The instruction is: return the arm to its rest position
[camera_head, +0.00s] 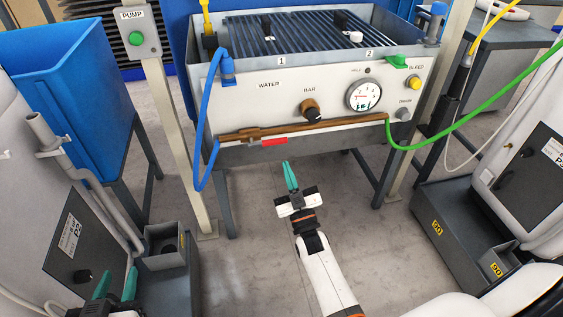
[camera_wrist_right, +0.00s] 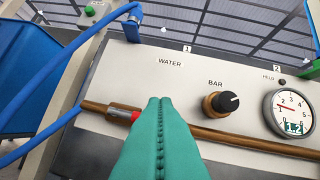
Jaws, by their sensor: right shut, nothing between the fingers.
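My right gripper (camera_head: 290,176) reaches up the middle of the head view, in front of the test bench and below its brown pipe. Its green fingers are shut together with nothing between them. In the right wrist view the fingers (camera_wrist_right: 160,125) point at the panel, in front of the pipe and left of the BAR knob. Whether they touch anything cannot be told. My left gripper (camera_head: 116,284) is at the bottom left edge of the head view. Its green fingers stand apart and look empty; its arm is mostly cut off.
The bench panel (camera_head: 285,95) carries a BAR knob (camera_head: 312,111), a gauge (camera_head: 364,95), a brown pipe (camera_head: 330,125) and a red-handled part (camera_head: 274,142). A blue hose (camera_head: 199,130) hangs left, a green hose (camera_head: 470,130) right. A post holds the PUMP button (camera_head: 137,38). Floor below is clear.

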